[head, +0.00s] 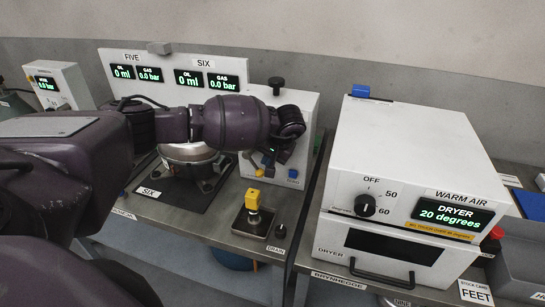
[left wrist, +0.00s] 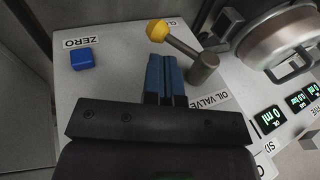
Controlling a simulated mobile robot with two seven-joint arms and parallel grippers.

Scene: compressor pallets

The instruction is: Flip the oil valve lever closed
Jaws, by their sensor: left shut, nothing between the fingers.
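The oil valve lever (left wrist: 182,44) is a metal rod with a yellow knob (left wrist: 157,31), pivoting on a grey post (left wrist: 203,70) on a white box. The OIL VALVE label (left wrist: 210,102) is beside the post. My left gripper (left wrist: 162,62) has blue fingers, shut and empty, with their tips just beside the rod, close to the knob. I cannot tell whether they touch it. In the head view my left gripper (head: 267,160) is in front of the white box (head: 300,110), and the yellow knob (head: 259,173) shows just below it; the arm hides most of the lever. My right gripper is not in view.
A blue button (left wrist: 82,59) labelled ZERO is on the same panel. A silver pot (head: 187,152) stands left of the white box. A yellow-topped drain valve (head: 252,200) stands in front. The dryer (head: 400,190) is to the right. Oil and gas displays read zero.

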